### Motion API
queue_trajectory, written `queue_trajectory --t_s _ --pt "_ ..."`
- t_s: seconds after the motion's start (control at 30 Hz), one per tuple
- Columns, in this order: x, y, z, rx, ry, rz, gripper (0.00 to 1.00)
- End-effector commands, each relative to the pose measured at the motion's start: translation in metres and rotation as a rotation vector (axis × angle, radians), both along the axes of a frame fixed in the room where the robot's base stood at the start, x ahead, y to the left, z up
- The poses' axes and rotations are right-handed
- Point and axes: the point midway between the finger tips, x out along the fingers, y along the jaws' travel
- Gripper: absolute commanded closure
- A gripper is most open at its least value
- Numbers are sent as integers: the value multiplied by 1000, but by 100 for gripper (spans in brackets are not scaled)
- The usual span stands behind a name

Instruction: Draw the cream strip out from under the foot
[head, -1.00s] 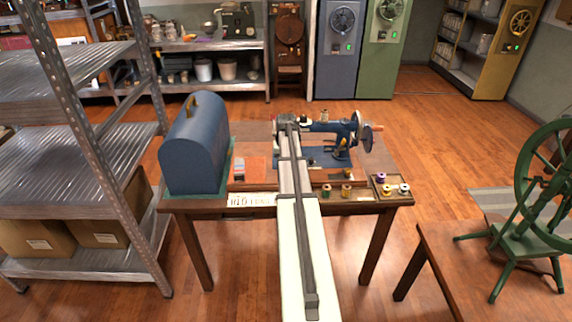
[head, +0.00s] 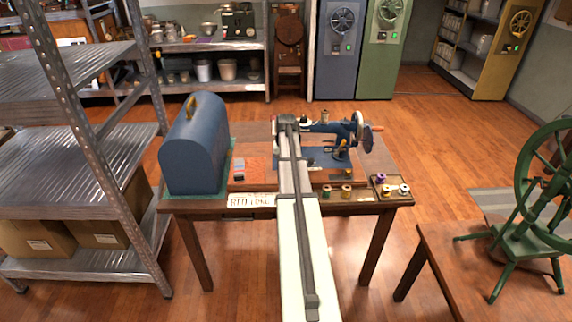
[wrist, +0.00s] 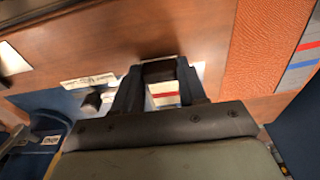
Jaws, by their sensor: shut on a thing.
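In the wrist view my gripper (wrist: 159,76) points at the machine area, its two dark fingers close about a pale piece. The cream strip (wrist: 163,88), pale with a red band beside it, shows between the fingers; its far end is hidden by them. In the head view the blue sewing machine (head: 342,137) stands on the wooden table, with its handwheel to the right. My arm covers the machine's left end, so the foot and my fingertips cannot be made out there.
A blue domed case (head: 194,150) stands at the table's left. Thread spools (head: 347,191) and a small tray (head: 377,191) line the front right. A lettered card (head: 250,200) lies at the front edge.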

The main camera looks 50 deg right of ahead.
Motion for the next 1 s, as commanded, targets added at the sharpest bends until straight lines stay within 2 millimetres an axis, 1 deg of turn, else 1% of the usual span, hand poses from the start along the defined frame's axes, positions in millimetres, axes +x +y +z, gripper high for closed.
queue_trajectory --t_s 1.0 --pt "-36 36 0 0 0 0 78"
